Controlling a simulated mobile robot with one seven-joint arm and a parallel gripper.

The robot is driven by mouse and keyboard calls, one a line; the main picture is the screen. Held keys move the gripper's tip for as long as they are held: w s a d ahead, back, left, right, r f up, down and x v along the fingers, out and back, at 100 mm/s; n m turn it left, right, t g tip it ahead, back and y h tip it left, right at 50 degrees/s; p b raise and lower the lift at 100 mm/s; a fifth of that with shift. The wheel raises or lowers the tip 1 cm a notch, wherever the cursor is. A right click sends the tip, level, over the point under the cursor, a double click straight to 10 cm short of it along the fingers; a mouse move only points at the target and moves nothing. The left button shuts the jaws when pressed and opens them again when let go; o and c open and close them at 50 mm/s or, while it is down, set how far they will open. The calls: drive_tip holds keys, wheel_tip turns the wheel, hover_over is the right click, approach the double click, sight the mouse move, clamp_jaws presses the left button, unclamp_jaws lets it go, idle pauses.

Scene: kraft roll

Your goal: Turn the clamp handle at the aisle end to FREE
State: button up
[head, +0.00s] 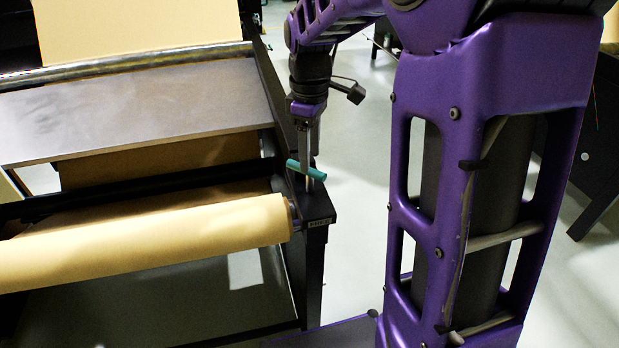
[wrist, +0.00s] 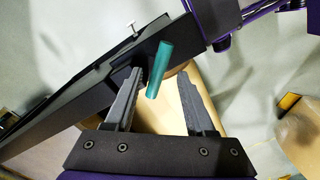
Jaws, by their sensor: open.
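The clamp handle (head: 307,170) is a short teal bar at the aisle end of the dark roll stand. It lies across the top of the end post, above a small label plate (head: 319,222) that seems to read FREE. My gripper (head: 308,150) points down right at the handle from above. In the wrist view the teal handle (wrist: 159,68) shows between the fingertips of my open gripper (wrist: 161,78), closer to the left finger. I see a gap to the right finger; contact on the left cannot be told.
The kraft roll (head: 150,240) lies left of the post, in the stand's dark frame (head: 292,262). A grey metal plate (head: 140,110) spans the stand behind it. A dark table (head: 590,140) stands at far right.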

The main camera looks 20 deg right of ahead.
sight(310, 175)
wheel_tip(310, 175, down, 6)
drive_tip(key=shift+f+b, duration=0.2)
drive_tip(key=shift+b, duration=0.2)
drive_tip(key=shift+c, duration=0.2)
